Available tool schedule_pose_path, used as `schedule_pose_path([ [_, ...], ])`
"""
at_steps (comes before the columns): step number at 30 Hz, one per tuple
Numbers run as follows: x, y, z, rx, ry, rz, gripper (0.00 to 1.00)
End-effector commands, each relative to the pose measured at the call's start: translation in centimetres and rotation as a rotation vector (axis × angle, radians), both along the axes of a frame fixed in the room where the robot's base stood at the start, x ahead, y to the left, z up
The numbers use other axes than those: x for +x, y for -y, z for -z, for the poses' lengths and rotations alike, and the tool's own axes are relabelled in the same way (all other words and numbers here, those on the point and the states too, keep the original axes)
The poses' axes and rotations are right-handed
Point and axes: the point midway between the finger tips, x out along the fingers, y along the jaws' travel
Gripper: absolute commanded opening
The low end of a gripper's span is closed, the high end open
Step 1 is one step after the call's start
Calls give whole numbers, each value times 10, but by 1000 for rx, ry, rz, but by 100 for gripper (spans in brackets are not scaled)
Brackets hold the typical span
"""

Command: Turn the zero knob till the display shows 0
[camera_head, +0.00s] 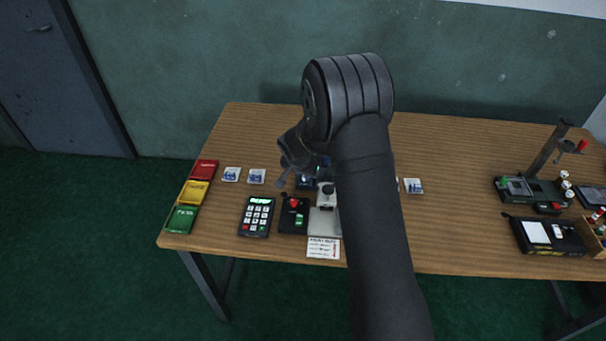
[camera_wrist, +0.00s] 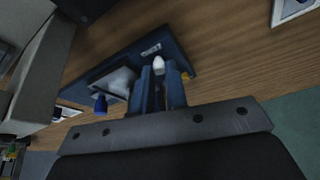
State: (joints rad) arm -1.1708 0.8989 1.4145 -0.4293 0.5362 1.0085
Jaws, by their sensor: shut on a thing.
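A dark blue device (camera_wrist: 185,62) fills the middle of the wrist view, with a small pale label, a light metal plate (camera_wrist: 115,82) and a blue knob (camera_wrist: 100,104). My gripper (camera_wrist: 159,88) is shut on a small white-tipped knob (camera_wrist: 158,65) on this device. I cannot tell from any marking that it is the zero knob. In the head view the blue device (camera_head: 306,184) shows only in part behind my arm. No display number is readable on it in either view.
On the table (camera_head: 460,180), a keypad (camera_head: 257,216), a black box with a red knob (camera_head: 294,215) and a white instrument (camera_head: 326,196) stand close by. More equipment stands at the right, beyond bare wood.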

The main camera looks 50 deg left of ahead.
Motion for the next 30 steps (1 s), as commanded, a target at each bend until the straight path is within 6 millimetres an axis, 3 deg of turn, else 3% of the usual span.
schedule_pose_path([
  [15, 2, 1, -1, 5, 1, -281, 0],
  [30, 3, 1, -1, 4, 2, -333, 0],
])
